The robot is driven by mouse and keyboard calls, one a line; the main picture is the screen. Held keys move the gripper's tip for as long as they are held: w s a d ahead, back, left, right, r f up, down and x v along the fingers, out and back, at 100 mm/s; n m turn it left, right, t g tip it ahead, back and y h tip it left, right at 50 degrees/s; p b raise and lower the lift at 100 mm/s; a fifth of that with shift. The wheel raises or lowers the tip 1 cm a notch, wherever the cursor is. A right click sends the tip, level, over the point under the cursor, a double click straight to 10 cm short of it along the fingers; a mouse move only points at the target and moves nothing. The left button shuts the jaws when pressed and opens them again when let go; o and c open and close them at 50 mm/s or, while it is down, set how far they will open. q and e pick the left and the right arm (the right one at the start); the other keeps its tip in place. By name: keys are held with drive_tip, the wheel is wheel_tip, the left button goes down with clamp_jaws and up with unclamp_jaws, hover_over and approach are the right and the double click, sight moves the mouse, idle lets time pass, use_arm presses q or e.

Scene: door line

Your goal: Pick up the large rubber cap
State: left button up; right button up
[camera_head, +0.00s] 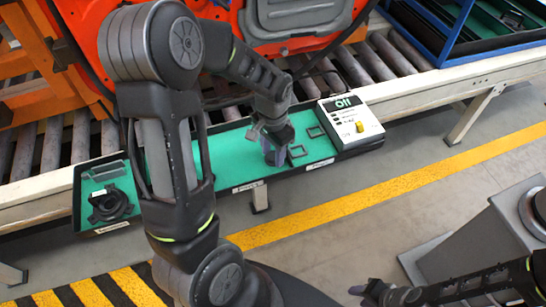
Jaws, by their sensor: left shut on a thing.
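My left gripper (270,136) is low over the right part of the green tray (228,150). It is shut on a small dark grey-purple piece (275,153), which I take to be the large rubber cap. The gripper hides part of it, and I cannot tell whether it touches the tray floor. Two small dark square frames lie beside it, one to the right (316,132) and one just below that (297,152). My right gripper (366,291) is at the bottom edge, away from the tray; its jaws are too small and dark to read.
A black round part (109,206) and a grey clip-like part (103,170) lie at the tray's left end. A white box (350,124) with a yellow knob stands at its right end. Behind are a roller conveyor (375,62) and an orange door (225,30).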

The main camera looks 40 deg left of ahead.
sight(273, 155)
use_arm(q)
clamp_jaws()
wheel_tip(273, 155, up, 10)
idle(0.7)
idle(0.4)
drive_tip(key=shift+o, duration=2.3)
unclamp_jaws()
clamp_jaws()
